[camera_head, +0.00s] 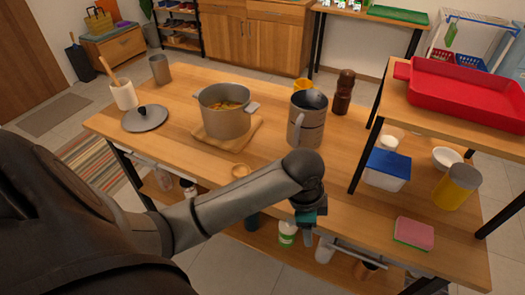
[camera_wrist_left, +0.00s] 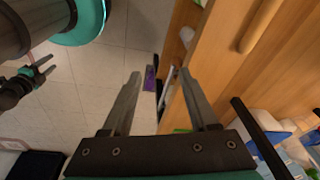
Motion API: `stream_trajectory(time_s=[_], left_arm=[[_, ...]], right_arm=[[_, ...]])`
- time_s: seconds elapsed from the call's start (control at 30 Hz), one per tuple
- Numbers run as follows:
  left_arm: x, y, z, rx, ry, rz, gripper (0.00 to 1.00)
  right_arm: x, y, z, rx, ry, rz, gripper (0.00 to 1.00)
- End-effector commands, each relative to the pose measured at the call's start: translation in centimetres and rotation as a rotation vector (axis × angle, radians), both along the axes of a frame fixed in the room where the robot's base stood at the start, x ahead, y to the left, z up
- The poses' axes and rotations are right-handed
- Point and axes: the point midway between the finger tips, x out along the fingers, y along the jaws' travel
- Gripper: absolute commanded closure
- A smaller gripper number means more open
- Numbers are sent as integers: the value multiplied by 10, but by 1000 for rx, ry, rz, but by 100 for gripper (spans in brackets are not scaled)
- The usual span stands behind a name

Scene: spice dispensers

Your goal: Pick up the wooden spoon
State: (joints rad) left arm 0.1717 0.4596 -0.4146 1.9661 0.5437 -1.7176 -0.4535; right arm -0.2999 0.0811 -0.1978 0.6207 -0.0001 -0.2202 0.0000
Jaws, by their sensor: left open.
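The wooden spoon (camera_head: 240,170) lies on the wooden table near its front edge, with its round bowl showing and the rest hidden behind my left arm in the head view. In the left wrist view, a pale wooden handle (camera_wrist_left: 262,25), apparently the spoon's, lies on the table at the upper right. My left gripper (camera_head: 307,234) is at the table's front edge, to the right of the spoon and apart from it. In the left wrist view, its fingers (camera_wrist_left: 160,74) are spread and empty. My right gripper (camera_wrist_left: 42,70) shows small at the left there, with its fingers apart.
A pot (camera_head: 224,118) stands on a wooden board behind the spoon. A metal pitcher (camera_head: 305,128) stands to its right. A lid (camera_head: 144,118) and a white utensil holder (camera_head: 123,94) are at the left. A pink sponge (camera_head: 414,234) lies front right. A shelf below holds bottles.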

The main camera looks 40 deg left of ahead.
Motion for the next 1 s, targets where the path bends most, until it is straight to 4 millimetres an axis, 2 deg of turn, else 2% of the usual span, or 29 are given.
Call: stream_trajectory(time_s=[0.03,0.1,0.3,0.5,0.6,0.67,0.77,1.0], left_arm=[[16,12,8,31,5,-44,40],[32,27,18,60,24,-103,40],[72,78,59,125,79,-216,40],[93,115,97,139,113,-259,40],[97,125,107,138,120,-268,40],[98,128,109,138,123,-271,40],[98,130,100,136,127,-274,40],[98,129,48,135,127,-273,40]], right_arm=[[0,0,0,0,0,0,50],[0,0,0,0,0,0,50],[0,0,0,0,1,0,50],[0,0,0,0,1,1,50],[0,0,0,1,1,1,50],[0,0,-1,1,1,1,50],[0,1,-4,1,1,2,50],[-1,1,-19,0,1,3,50]])
